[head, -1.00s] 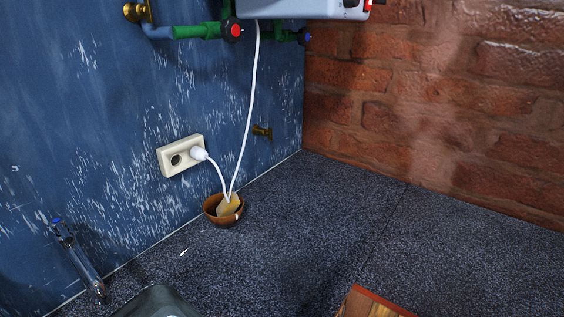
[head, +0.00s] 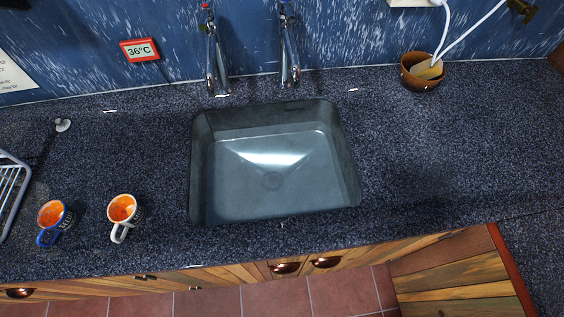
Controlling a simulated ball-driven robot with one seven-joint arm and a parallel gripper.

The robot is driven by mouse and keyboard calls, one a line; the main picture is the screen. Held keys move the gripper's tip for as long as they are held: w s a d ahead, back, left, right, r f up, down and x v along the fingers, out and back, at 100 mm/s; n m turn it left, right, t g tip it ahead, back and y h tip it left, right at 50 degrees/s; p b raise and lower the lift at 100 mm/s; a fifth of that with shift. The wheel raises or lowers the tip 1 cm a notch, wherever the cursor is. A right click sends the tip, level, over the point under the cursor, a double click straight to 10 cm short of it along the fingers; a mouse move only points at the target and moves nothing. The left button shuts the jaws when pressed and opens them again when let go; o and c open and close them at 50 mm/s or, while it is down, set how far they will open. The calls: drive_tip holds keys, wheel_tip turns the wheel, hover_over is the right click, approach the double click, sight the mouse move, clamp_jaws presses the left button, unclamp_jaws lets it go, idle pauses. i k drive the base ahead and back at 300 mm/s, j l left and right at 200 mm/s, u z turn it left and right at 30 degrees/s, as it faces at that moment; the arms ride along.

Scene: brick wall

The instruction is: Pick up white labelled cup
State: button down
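A white cup (head: 135,222) with dark marking on its side stands upright on the dark speckled counter (head: 160,160), left of the sink. Its inside is orange and its white handle points toward the counter's front edge. A second cup (head: 68,221), with a blue handle and a dark label on its side, stands to its left and is also orange inside. My gripper is not in view.
A dark sink (head: 240,180) is set into the counter, with two taps (head: 213,70) behind it. A wire rack (head: 12,190) stands at the far left. A brown bowl (head: 411,82) sits at the back right. Wooden cabinets (head: 220,279) run below the counter.

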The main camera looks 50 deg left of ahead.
sight(125, 210)
drive_tip(key=k+j+u, duration=0.2)
drive_tip(key=u, duration=0.2)
drive_tip(key=k+j+u, duration=0.25)
drive_tip(key=u, duration=0.2)
drive_tip(key=k+j+u, duration=0.25)
drive_tip(key=j+u, duration=0.15)
